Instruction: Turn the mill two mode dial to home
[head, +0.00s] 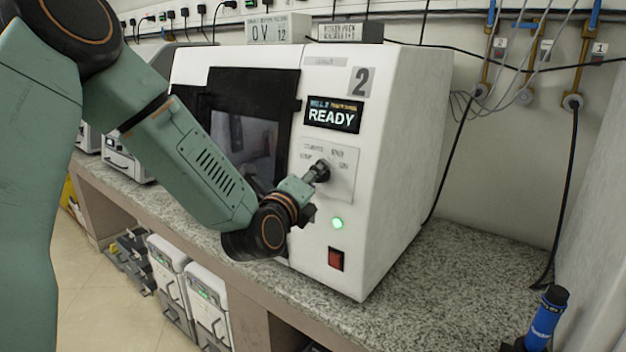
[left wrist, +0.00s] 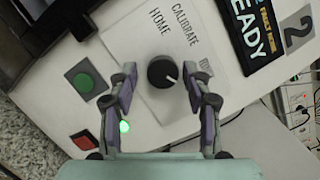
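Mill two is the white machine (head: 385,190) with a "2" label and a screen reading READY. Its black round mode dial (head: 320,170) sits on a pale plate below the screen. In the left wrist view the dial (left wrist: 161,70) has a white pointer mark towards the lower right, away from the HOME label (left wrist: 158,22). CALIBRATE is beside HOME; another label is partly hidden by a finger. My left gripper (left wrist: 158,84) is open, one finger on each side of the dial, with gaps visible. In the head view my left gripper (head: 308,188) is at the dial. My right gripper is not in view.
A lit green light (head: 337,223) and a red switch (head: 336,259) are below the dial. A green button (left wrist: 84,78) is nearby. A blue cylinder with a black cap (head: 545,318) stands at right.

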